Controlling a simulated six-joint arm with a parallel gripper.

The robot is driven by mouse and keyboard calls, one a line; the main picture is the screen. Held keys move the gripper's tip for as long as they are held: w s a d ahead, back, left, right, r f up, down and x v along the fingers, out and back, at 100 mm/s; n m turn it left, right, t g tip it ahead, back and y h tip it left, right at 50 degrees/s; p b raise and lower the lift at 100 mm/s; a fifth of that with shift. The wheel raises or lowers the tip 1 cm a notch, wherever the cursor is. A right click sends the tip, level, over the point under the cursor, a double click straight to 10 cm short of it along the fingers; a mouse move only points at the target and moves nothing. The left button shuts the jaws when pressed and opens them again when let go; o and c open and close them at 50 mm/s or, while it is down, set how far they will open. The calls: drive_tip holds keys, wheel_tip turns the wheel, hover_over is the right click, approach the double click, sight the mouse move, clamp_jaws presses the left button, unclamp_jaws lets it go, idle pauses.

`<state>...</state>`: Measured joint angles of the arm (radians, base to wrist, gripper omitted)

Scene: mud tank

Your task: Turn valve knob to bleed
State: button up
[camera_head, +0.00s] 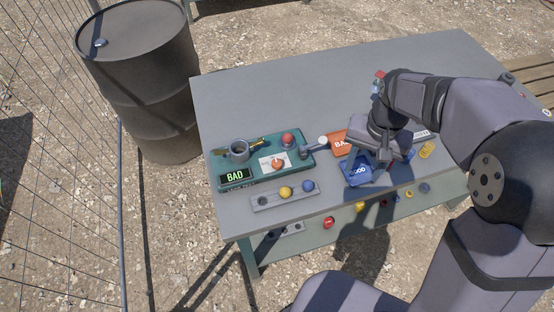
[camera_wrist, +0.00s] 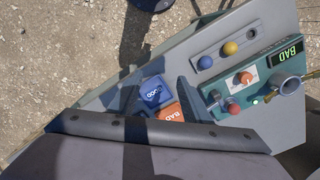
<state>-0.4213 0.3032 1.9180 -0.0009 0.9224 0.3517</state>
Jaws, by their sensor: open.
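The orange valve knob (camera_head: 277,163) sits on a small white plate on the teal panel unit (camera_head: 302,161), at the table's left. It also shows in the wrist view (camera_wrist: 246,77), right of my gripper. The panel's screen (camera_head: 235,176) reads BAD. My gripper (camera_head: 369,160) is open, above the blue GOOD bin (camera_head: 357,171) and near the orange BAD bin (camera_head: 340,146), well to the right of the knob. In the wrist view, nothing is visibly held between my fingers (camera_wrist: 158,95). The knob's exact pointing direction is too small to tell.
The panel carries a red ball (camera_head: 288,138) and a grey cup (camera_head: 239,150). A grey rack (camera_head: 267,201) holds a yellow and a blue ball before it. Colored items lie on the lower shelf. A dark barrel (camera_head: 150,90) stands left. The table's back is clear.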

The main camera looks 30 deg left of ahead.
drive_tip(key=w+a+f, duration=0.2)
drive_tip(key=a, duration=0.8)
drive_tip(key=b, duration=0.2)
hover_over(277, 162)
wheel_tip(277, 162, down, 2)
drive_tip(key=shift+a+n, duration=0.1)
drive_tip(key=shift+n, duration=0.3)
drive_tip(key=shift+f+p, duration=1.6)
drive_tip(key=shift+f, duration=2.05)
drive_tip(key=c, duration=1)
